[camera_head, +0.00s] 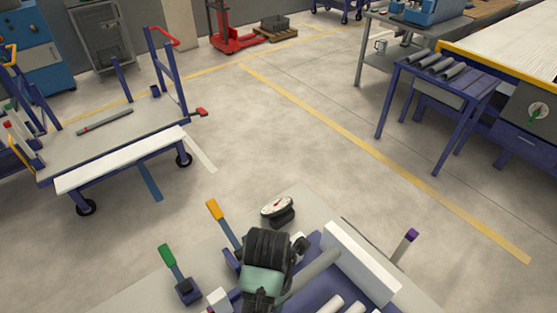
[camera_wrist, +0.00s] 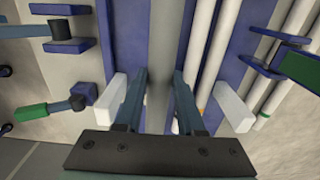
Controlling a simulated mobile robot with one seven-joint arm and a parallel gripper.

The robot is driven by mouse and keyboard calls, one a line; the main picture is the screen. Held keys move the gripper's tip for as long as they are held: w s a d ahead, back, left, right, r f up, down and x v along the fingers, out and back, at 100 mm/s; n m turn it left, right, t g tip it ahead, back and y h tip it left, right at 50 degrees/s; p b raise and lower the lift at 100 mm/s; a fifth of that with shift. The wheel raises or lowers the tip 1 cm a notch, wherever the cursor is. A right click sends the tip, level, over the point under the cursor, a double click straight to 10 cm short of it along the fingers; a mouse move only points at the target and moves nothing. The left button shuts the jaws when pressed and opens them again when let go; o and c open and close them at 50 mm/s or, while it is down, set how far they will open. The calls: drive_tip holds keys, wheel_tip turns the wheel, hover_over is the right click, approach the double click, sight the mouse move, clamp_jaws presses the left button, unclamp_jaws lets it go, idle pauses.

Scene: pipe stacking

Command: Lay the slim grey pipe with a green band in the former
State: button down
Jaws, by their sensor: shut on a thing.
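My gripper (camera_wrist: 157,115) is shut on a grey pipe (camera_wrist: 163,45), which runs lengthwise between its two fingers in the wrist view. In the head view the same pipe (camera_head: 318,264) slants up to the right from my gripper towards a long white board. No green band shows on its visible part. Below it is a blue frame (camera_wrist: 130,45) with white blocks (camera_wrist: 234,108) on both sides, which looks like the former. I cannot tell whether the pipe touches the frame. My wrist hides part of this in the head view.
White pipes (camera_wrist: 205,50) lie beside the grey one. A cart (camera_head: 120,120) is left; a blue table (camera_head: 470,84) with grey pipes is right. Floor between is clear.

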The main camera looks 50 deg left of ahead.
drive_tip(key=shift+s+d+f+b, duration=0.1)
drive_tip(key=shift+s+f+b, duration=0.1)
drive_tip(key=shift+f, duration=0.25)
drive_tip(key=shift+s+d+f+b, duration=0.1)
drive_tip(key=shift+f+b, duration=0.05)
drive_tip(key=shift+f, duration=0.3)
wheel_tip(320, 180, down, 10)
drive_tip(key=shift+w+a+r, duration=0.1)
drive_tip(key=shift+w+r, duration=0.05)
drive_tip(key=shift+r, duration=0.05)
drive_tip(key=shift+f, duration=0.2)
drive_tip(key=c, duration=0.5)
unclamp_jaws()
drive_tip(key=shift+r, duration=0.15)
